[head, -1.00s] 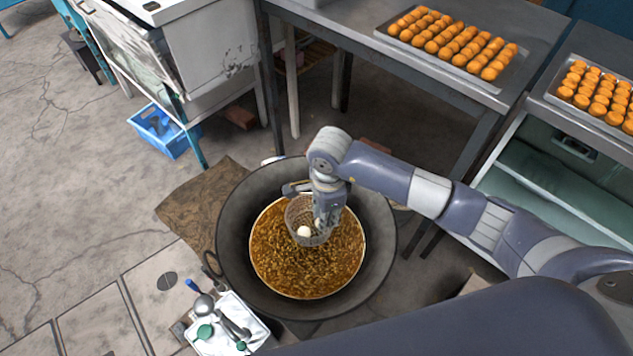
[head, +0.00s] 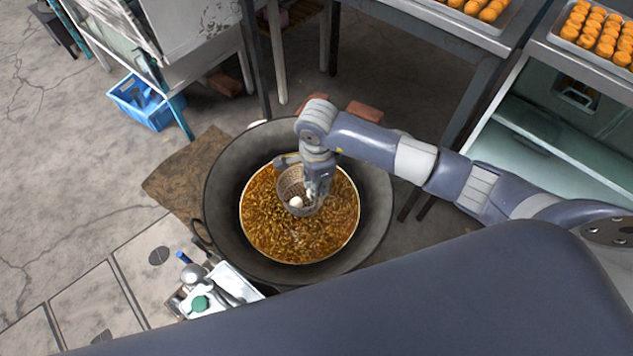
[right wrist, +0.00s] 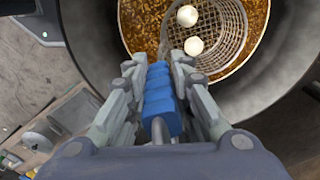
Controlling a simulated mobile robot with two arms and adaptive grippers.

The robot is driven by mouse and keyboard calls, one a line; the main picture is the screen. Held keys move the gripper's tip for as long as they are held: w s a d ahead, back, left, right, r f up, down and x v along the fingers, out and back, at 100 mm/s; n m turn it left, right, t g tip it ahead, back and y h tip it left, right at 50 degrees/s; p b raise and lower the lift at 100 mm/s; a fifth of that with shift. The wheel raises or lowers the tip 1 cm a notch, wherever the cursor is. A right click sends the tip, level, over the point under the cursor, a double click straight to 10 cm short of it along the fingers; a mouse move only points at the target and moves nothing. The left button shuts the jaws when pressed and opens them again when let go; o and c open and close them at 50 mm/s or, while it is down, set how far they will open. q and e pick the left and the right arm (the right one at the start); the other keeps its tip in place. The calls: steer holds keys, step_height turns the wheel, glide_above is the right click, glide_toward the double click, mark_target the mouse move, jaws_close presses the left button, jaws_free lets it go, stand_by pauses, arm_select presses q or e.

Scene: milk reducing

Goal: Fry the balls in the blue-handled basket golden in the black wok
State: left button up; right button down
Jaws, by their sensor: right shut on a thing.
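The black wok (head: 222,190) stands in the middle of the head view, with bubbling golden oil (head: 285,240) in it. The mesh basket (head: 291,184) is in the wok, at or in the oil. Two pale balls (right wrist: 190,30) show inside the basket in the right wrist view; one pale ball (head: 296,202) shows in the head view. My right gripper (head: 318,188) is above the wok. It is shut on the basket's blue handle (right wrist: 160,95), which lies between its fingers. My left gripper is not in view.
A white tray (head: 235,281) with utensils stands at the wok's lower left. Trays of orange balls (head: 600,38) sit on tables at the upper right. A blue crate (head: 145,103) is on the floor at left. My dark body part fills the lower right.

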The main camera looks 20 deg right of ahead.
step_height(320, 180, down, 14)
steer(key=b, duration=1.2)
steer(key=shift+f+b, duration=0.2)
steer(key=shift+b, duration=0.1)
stand_by(5.9)
